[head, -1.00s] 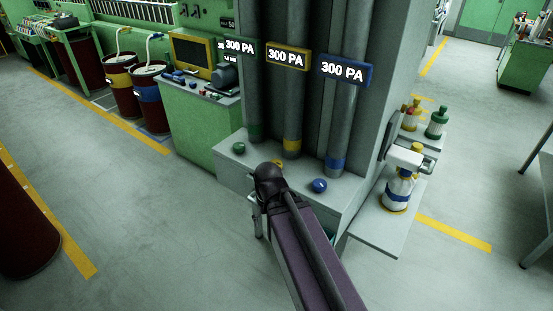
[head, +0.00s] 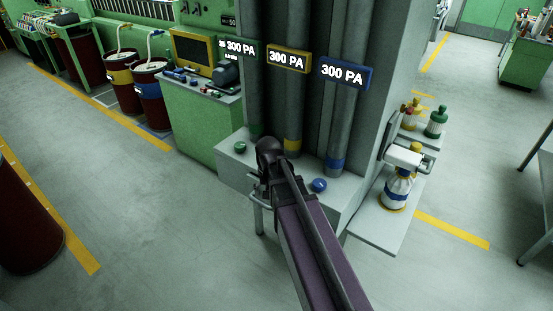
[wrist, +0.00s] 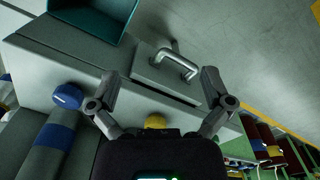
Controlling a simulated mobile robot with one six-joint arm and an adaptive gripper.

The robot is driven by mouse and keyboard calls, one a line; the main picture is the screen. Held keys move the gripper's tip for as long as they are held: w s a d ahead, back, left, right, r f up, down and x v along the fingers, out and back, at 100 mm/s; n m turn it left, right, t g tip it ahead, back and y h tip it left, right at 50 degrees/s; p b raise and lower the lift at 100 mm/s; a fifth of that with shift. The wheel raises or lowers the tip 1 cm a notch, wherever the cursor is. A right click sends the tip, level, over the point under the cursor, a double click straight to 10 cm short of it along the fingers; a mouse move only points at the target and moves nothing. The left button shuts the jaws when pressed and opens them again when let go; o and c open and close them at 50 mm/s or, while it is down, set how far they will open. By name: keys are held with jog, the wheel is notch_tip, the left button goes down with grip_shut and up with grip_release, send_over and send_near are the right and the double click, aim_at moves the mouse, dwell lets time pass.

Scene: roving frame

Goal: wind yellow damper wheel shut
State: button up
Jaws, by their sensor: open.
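The yellow damper wheel (wrist: 155,121) shows in the wrist view as a small yellow knob just beyond my gripper's palm, partly covered by it. In the head view my arm hides it. My gripper (wrist: 160,84) is open, its two fingers spread wide to either side with nothing between them held. The wheel lies between the fingers in the picture; I cannot tell how far off it is. The yellow-banded duct (head: 292,146) rises behind, with a yellow sign (head: 289,58) reading 300 PA.
A blue knob (head: 319,185) and a green knob (head: 240,147) flank my arm on the grey ledge. The blue one also shows in the wrist view (wrist: 67,96). A metal handle (wrist: 176,63) juts from the ledge's front. Spray bottles (head: 396,188) stand on the right shelf.

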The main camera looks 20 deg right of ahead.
jog(key=w+d+r+m+p, duration=0.3)
jog(key=w+d+m, duration=0.1)
jog(key=w, duration=0.6)
jog(key=w+d+r+m+p, duration=0.3)
jog(key=w+d+r+m, duration=0.1)
jog(key=w, duration=0.7)
jog(key=shift+d+r+m, duration=0.15)
jog(key=shift+d+m, duration=0.55)
jog(key=shift+d, duration=0.05)
notch_tip(320, 180, down, 14)
jog(key=b, duration=1.3)
jog(key=shift+r, duration=0.1)
jog(key=c, duration=1)
